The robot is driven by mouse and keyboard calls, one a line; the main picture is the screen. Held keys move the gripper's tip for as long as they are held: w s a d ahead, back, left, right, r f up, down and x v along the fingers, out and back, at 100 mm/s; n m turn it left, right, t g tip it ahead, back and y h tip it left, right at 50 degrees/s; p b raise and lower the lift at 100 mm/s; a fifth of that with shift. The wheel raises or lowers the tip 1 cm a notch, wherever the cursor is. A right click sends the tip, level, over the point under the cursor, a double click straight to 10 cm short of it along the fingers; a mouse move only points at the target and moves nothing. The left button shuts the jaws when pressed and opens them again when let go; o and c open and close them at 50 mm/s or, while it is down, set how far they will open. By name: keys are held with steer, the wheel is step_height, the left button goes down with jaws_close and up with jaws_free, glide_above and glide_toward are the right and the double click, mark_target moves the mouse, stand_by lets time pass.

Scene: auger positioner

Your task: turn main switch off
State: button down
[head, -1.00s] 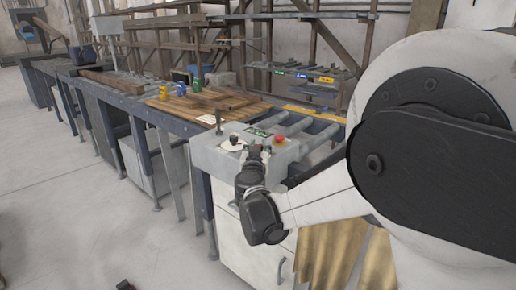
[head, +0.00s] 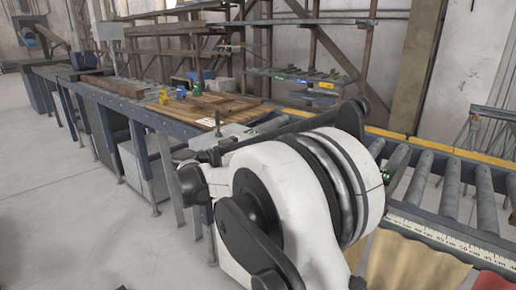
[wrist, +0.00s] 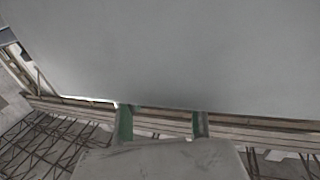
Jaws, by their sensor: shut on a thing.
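The grey control panel (head: 232,134) stands at the near end of the bench in the head view. My arm covers most of its top. A dark lever (head: 218,122) stands upright on it. I cannot pick out the main switch in either view. My gripper (head: 208,156) is small and dark at the panel's left side, close to it or touching it. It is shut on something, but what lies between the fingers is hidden.
A roller conveyor (head: 450,180) with a yellow edge runs off to the right. Wooden boards (head: 200,108) and small coloured bottles (head: 181,92) lie on the bench behind the panel. The floor (head: 80,210) on the left is clear.

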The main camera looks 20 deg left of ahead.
steer(key=shift+f+m+g+h, duration=0.1)
steer(key=shift+m+g+h, duration=1.1)
steer(key=shift+g+h, duration=0.4)
steer(key=c, duration=1.4)
jaws_free()
steer(key=shift+a, duration=0.1)
steer(key=v, duration=1.2)
